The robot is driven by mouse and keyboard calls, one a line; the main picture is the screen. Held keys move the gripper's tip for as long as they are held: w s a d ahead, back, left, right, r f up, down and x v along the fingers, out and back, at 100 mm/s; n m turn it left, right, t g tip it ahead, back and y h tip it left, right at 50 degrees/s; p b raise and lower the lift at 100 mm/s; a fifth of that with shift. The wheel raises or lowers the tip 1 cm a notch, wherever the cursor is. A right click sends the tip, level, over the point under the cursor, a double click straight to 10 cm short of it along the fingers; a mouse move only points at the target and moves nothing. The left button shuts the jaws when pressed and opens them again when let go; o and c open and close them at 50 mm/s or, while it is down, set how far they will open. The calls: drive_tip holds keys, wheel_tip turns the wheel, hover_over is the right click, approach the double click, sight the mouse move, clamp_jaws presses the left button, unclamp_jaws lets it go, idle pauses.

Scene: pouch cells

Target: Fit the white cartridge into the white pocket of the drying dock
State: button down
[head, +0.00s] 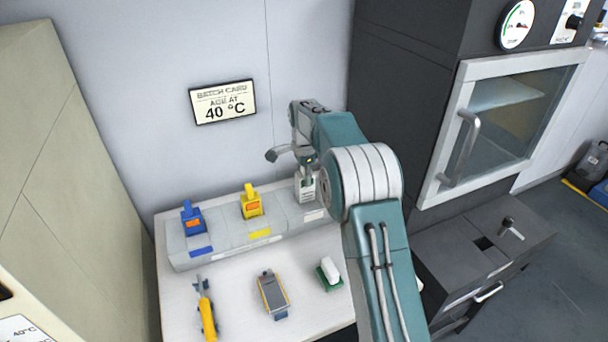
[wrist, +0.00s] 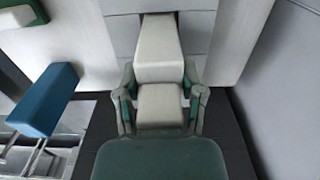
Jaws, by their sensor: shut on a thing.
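The white cartridge (head: 304,190) is upright at the right end of the drying dock (head: 228,237), over or in the white pocket, which has a white label (head: 315,214) on its front. I cannot tell how deep it sits. My gripper (head: 306,168) is above it, shut on its upper part. In the wrist view the fingers of my gripper (wrist: 161,100) close on both sides of the white cartridge (wrist: 158,55). The pocket opening is hidden by the cartridge and my arm.
A blue cartridge (head: 191,219) and a yellow cartridge (head: 250,202) stand in the dock to the left. On the white table (head: 240,325) lie a yellow-handled tool (head: 206,310), a grey-yellow item (head: 272,293) and a white block on a green base (head: 330,272). A dark oven (head: 410,90) stands right.

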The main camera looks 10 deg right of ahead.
drive_tip(key=shift+f, duration=1.35)
drive_tip(key=shift+c, duration=0.6)
unclamp_jaws()
drive_tip(key=shift+f, duration=0.1)
wheel_tip(320, 180, up, 11)
drive_tip(key=shift+r, duration=0.5)
